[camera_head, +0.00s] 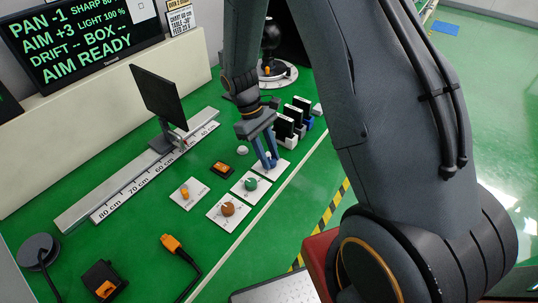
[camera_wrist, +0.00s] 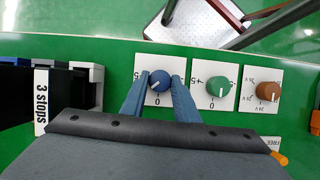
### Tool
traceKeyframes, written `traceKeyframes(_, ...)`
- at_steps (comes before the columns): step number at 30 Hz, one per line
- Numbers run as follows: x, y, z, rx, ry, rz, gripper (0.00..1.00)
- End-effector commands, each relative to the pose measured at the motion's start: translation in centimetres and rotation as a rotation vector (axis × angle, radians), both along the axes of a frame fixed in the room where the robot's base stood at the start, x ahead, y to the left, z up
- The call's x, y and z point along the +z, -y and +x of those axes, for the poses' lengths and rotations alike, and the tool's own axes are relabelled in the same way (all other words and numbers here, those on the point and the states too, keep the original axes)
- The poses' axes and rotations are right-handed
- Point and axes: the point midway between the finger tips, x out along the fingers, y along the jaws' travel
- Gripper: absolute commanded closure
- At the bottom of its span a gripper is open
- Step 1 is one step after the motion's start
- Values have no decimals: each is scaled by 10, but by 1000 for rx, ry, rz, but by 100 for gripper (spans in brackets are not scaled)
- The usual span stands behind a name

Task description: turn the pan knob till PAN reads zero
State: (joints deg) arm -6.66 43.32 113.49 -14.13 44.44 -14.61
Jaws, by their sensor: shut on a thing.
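The display (camera_head: 85,35) at the top left reads PAN -1, AIM +3, LIGHT 100 % and AIM READY; its top edge is cut off. My gripper (camera_head: 267,163) is lowered over the rightmost knob plate. In the wrist view my gripper (camera_wrist: 159,84) has one finger on each side of a blue knob (camera_wrist: 160,79) and is shut on it. The blue knob sits on a white plate with a 0 mark; its white pointer is slanted. No name reading PAN is legible beside it. My fingers mostly hide this knob in the head view.
A green knob (camera_head: 251,183) and a brown knob (camera_head: 228,208) stand close beside it, and an orange switch (camera_head: 185,193) lies farther left. Dark cards in holders (camera_head: 291,122) stand behind my gripper. A rail with a dark screen (camera_head: 159,103) runs along the back.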

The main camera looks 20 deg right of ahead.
Motion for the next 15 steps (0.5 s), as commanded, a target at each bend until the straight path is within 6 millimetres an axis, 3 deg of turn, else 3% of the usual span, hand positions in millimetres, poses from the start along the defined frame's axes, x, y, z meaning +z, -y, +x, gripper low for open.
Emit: traceKeyframes(15,1,2,2,-199,2,0,95)
